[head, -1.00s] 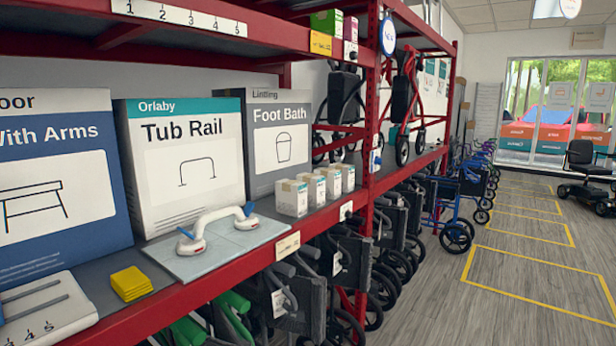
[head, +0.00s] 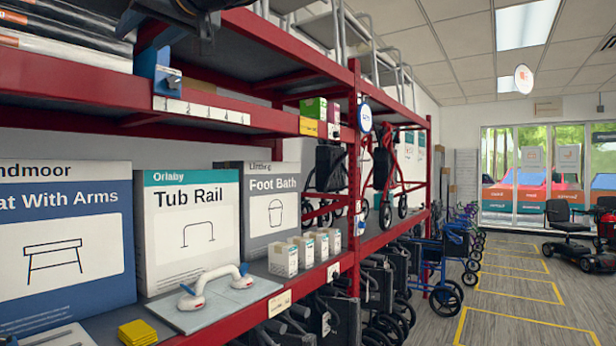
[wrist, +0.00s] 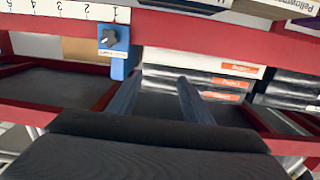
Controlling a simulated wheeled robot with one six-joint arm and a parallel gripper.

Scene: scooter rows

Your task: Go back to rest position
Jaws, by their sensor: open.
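My gripper (wrist: 158,90) is open in the wrist view, with two dark fingers apart and nothing between them. It points toward the red shelving, and a blue block with a black knob (wrist: 113,42) is beyond and left of the fingers. In the head view the same blue block (head: 165,78) is on the front edge of the upper red shelf. A dark shape, cut off by the top edge of the head view, may be part of my arm.
The lower red shelf holds a Tub Rail box (head: 192,235), a Foot Bath box (head: 272,205), small cartons (head: 283,260), a white rail (head: 215,285) and a yellow stack (head: 138,333). Rollators stand beyond. The marked floor aisle (head: 520,290) at right has clear room.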

